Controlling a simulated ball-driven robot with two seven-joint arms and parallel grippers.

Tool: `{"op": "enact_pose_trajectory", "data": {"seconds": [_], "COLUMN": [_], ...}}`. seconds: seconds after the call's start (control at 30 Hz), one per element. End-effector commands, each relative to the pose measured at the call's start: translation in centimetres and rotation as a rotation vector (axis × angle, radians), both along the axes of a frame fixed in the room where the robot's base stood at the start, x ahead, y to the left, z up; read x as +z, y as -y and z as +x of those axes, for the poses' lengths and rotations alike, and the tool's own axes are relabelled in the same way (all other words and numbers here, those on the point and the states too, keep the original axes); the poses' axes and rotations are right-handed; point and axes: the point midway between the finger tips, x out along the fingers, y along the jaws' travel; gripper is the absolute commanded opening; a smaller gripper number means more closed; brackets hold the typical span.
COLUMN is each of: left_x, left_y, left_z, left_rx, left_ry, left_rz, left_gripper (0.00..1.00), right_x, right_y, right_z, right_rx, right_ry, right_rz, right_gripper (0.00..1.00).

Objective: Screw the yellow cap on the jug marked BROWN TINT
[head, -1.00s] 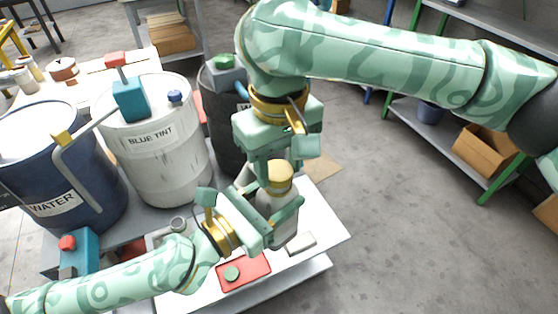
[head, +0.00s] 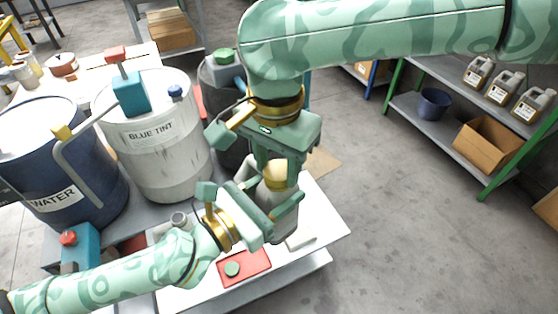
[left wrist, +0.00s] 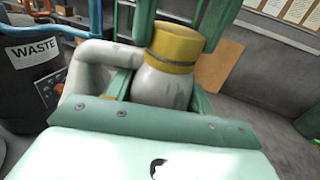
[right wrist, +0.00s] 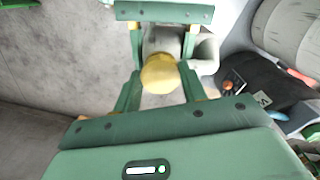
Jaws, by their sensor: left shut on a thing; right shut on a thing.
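The pale grey jug (head: 284,222) stands upright at the right of the white worktop. My left gripper (head: 270,212) is shut around its body from the left. Its label does not show. The yellow cap (head: 275,175) is on top of the jug's neck. In the left wrist view the cap (left wrist: 176,47) looks level on the neck, above the jug's handle (left wrist: 98,60). My right gripper (head: 277,170) comes from above and is shut on the cap. In the right wrist view the cap (right wrist: 160,74) lies between its two fingers, with the jug beneath.
A red tray (head: 262,258) with a green cap (head: 232,269) lies in front of the jug. A small pale block (head: 300,240) is beside it. Drums marked BLUE TINT (head: 160,150) and WATER (head: 60,165) stand left. Open floor lies right of the worktop.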

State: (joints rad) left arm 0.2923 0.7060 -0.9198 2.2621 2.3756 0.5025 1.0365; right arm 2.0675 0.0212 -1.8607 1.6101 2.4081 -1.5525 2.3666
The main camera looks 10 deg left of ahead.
Motion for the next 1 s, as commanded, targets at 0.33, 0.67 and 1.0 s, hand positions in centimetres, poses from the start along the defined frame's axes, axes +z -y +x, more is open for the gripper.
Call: {"op": "enact_pose_trajectory", "data": {"seconds": [0.33,0.67,1.0], "left_x": [0.10,0.10,0.11], "left_y": [0.08,0.12,0.06], "left_z": [-0.05,-0.12,-0.05], "left_rx": [-0.003,-0.005,-0.002], "left_ry": [0.004,0.004,0.004], "left_rz": [0.000,0.000,0.000], "left_gripper": [0.00,0.00,0.00], "right_x": [0.04,0.02,0.07], "right_y": [-0.28,-0.34,-0.28], "right_z": [0.28,0.32,0.30], "right_rx": [-0.923,-0.951,-0.948], "right_ry": [0.009,0.005,0.005], "right_rz": [-0.002,0.002,0.000], "right_gripper": [0.21,0.47,0.64]}}
